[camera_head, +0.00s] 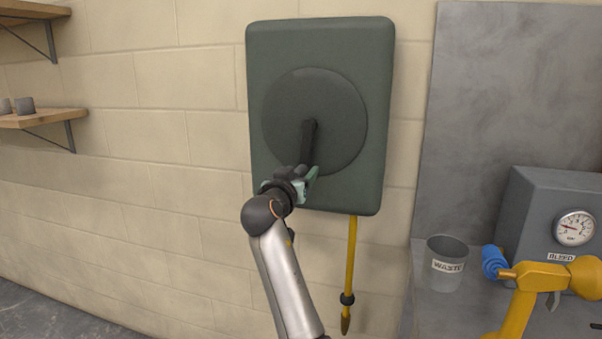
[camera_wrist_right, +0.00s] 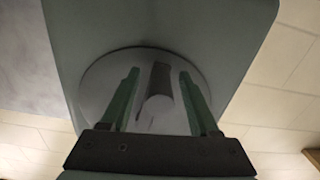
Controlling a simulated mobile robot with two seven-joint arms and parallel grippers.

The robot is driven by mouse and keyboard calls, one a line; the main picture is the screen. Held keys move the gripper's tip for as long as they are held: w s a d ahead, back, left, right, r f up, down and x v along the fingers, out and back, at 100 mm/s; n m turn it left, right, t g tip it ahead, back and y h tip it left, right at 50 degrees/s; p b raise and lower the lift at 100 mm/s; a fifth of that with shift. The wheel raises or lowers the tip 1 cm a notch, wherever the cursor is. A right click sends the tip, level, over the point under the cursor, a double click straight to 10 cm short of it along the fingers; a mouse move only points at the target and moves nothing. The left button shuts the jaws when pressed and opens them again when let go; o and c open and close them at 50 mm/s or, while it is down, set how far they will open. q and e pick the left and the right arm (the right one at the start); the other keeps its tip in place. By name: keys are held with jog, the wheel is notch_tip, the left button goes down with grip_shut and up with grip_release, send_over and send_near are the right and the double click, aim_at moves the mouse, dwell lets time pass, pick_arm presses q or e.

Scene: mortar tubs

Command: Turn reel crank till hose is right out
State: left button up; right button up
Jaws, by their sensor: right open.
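The hose reel (camera_head: 268,50) is a dark green box on the block wall, with a round dark disc (camera_head: 345,115) on its front. The black crank (camera_head: 309,140) runs from the disc's middle downward. My right gripper (camera_head: 306,172) is at the crank's lower end and hides the handle there. In the right wrist view the open green fingers (camera_wrist_right: 160,102) stand on either side of the crank's round-ended handle (camera_wrist_right: 157,112), with gaps visible on both sides. A yellow hose (camera_head: 350,255) hangs from the reel's underside, ending in a dark collar and yellow tip. My left gripper is out of view.
A grey waste bin (camera_head: 446,272) stands at right beside a grey gauge box (camera_head: 535,205) marked BLEED. A yellow tool (camera_head: 530,278) with a blue end is in front of them. Wooden shelves (camera_head: 40,117) are at far left. The wall left of the reel is clear.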

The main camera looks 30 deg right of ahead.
grip_shut()
dwell(0.5)
dwell(0.9)
